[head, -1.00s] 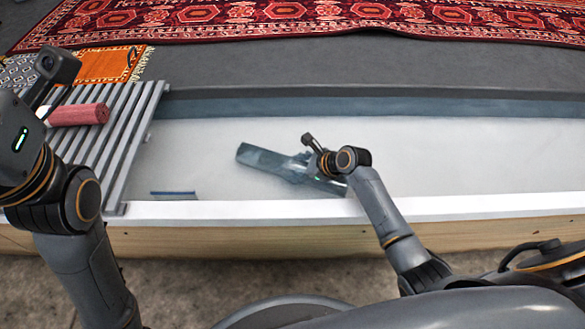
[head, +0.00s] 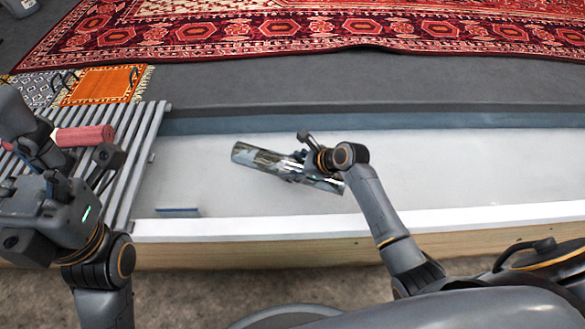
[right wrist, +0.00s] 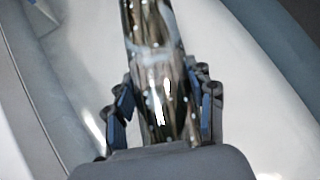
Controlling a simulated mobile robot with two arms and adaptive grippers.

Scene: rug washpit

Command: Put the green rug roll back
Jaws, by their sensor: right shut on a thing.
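A shiny, wet-looking roll (head: 252,156) with grey, dark and pale reflections is in the pale washpit. Its green colour does not show clearly. My right gripper (head: 303,170) is shut on it near its middle and hides part of it. In the right wrist view, the roll (right wrist: 150,45) lies between the two fingers. It slants down to the right in the head view. My left gripper (head: 32,140) is at the left, over the slatted rack (head: 142,143) and close to a red roll (head: 85,136). Its fingers are not clear enough to tell whether they are open.
The washpit (head: 430,165) has a white front rim (head: 300,224) and a wide clear area to the right. A small blue-edged thing (head: 177,212) lies by the front rim. Patterned red rugs (head: 330,38) and an orange rug (head: 103,84) lie behind on the grey floor.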

